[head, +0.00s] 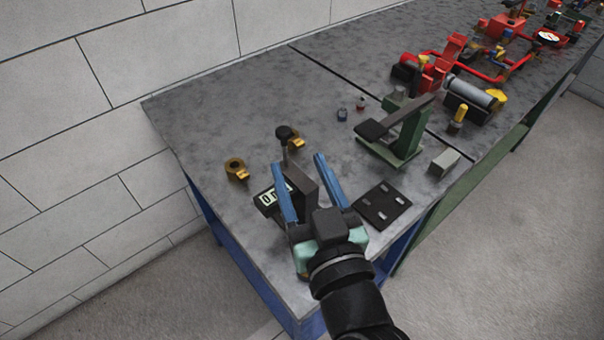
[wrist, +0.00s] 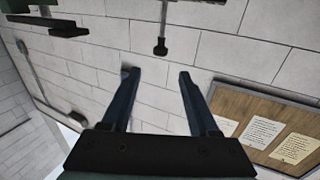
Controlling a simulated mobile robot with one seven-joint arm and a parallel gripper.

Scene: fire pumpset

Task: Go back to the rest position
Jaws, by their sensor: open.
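My gripper (head: 302,180) shows in the head view above the near end of the grey workbench (head: 220,120). Its two blue fingers are apart, with nothing held between them. In the wrist view my gripper (wrist: 155,80) is also open, and the fingers point toward the white block wall (wrist: 235,50). Behind the fingers in the head view is a dark device with a digital display (head: 272,197), partly hidden by my gripper. A dark round knob on a stem (head: 285,133) stands just beyond the fingertips.
A black plate (head: 381,206), a green stand (head: 405,135) and a grey block (head: 444,162) are to the right. Red pump piping (head: 480,62) fills the far end. The wrist view shows a notice board (wrist: 265,120).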

